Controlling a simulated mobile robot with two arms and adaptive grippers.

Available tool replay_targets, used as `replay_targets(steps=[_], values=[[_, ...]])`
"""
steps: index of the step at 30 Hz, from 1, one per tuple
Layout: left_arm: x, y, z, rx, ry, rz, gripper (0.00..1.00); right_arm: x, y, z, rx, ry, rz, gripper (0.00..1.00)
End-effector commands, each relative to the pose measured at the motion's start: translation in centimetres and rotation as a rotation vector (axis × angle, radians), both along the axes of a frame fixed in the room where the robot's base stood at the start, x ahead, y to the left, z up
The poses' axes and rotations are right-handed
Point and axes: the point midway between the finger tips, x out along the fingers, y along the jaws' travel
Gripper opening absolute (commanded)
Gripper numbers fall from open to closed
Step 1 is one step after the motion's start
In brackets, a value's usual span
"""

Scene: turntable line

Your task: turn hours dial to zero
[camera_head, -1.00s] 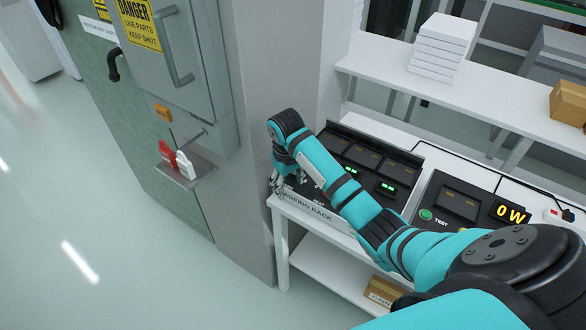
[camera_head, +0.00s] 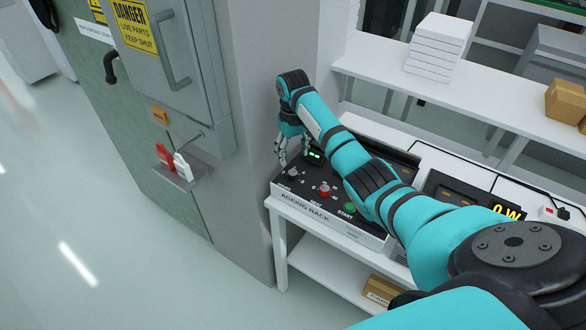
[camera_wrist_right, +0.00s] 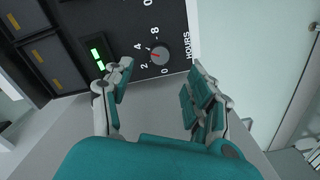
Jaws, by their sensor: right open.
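The hours dial (camera_head: 292,173) is a small dark knob at the left end of the ageing rack's panel (camera_head: 308,188). In the right wrist view the hours dial (camera_wrist_right: 160,54) has a grey top, with the numbers 0 to 8 around it and HOURS printed beside it. I cannot read its pointer for certain. My right gripper (camera_head: 293,150) is above and behind the dial, apart from it. In the wrist view the right gripper (camera_wrist_right: 158,85) is open and empty, its fingers apart on either side below the dial. My left gripper is not in view.
A second knob with a red top (camera_head: 323,188) and a green START button (camera_head: 350,208) sit right of the dial. A lit green display (camera_wrist_right: 98,52) is close by. A grey pillar (camera_head: 250,130) stands left of the rack. A white shelf (camera_head: 430,85) runs behind.

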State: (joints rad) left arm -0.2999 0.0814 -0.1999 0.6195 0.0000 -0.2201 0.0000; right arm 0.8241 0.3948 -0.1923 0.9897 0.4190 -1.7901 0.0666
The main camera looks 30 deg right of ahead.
Motion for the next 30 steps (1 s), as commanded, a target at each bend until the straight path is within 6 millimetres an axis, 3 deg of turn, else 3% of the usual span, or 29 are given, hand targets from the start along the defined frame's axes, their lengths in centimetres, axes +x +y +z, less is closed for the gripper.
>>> replay_targets(steps=[6, 12, 24, 30], values=[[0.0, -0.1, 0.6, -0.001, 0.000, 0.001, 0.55, -0.1, 0.0, -4.5, 0.000, 0.004, 0.000, 0.57], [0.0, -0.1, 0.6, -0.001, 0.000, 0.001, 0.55, 0.0, 0.1, -7.1, 0.000, 0.001, 0.001, 0.57], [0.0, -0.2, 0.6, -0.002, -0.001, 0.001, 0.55, 0.0, 0.0, -7.9, -0.001, -0.001, 0.002, 0.57], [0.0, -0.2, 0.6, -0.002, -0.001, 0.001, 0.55, 0.0, 0.0, -7.9, -0.001, -0.001, 0.001, 0.32]])
